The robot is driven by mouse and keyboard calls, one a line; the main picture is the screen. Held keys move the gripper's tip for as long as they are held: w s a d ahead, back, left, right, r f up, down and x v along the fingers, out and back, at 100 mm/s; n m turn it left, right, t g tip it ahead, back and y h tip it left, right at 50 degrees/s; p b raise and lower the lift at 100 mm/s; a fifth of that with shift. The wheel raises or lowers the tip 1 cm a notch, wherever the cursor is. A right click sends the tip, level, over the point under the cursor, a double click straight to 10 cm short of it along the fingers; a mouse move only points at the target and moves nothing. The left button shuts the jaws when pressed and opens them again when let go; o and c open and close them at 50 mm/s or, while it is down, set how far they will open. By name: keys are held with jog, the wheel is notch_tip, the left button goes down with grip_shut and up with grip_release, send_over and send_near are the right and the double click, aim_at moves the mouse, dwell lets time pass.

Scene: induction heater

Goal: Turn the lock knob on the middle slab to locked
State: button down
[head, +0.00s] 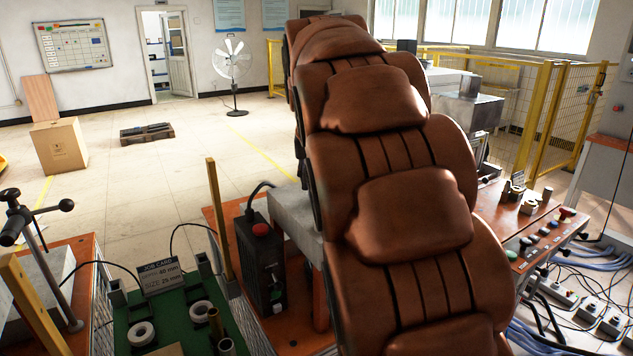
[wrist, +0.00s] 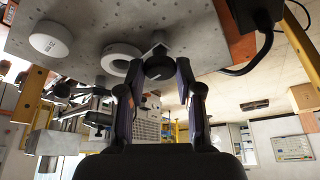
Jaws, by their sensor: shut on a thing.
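The lock knob (wrist: 158,67) is a dark round knob near the edge of the grey slab (wrist: 95,20) in the wrist view. My gripper (wrist: 157,76) has one finger on each side of the knob and is shut on it. I cannot read which way the knob is turned. A pale ring (wrist: 122,57) and a white disc with small markings (wrist: 50,38) are on the slab beside it. In the head view the grey slab (head: 291,208) shows only in part; my arm hides the knob and my gripper.
A black box with a red button (head: 261,262) stands left of the slab, with a cable. A green board (head: 180,318) with rings and a job card (head: 160,277) is at lower left. A control panel (head: 540,240) with buttons is at right. Yellow posts (head: 219,220) stand nearby.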

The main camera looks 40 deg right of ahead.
jog(key=shift+f+m+g+h, duration=0.1)
jog(key=shift+m+g+h, duration=0.25)
jog(key=shift+m, duration=0.75)
jog(key=shift+a, duration=0.1)
jog(key=c, duration=0.8)
grip_release()
jog(key=shift+o, duration=0.2)
jog(key=v, duration=1.2)
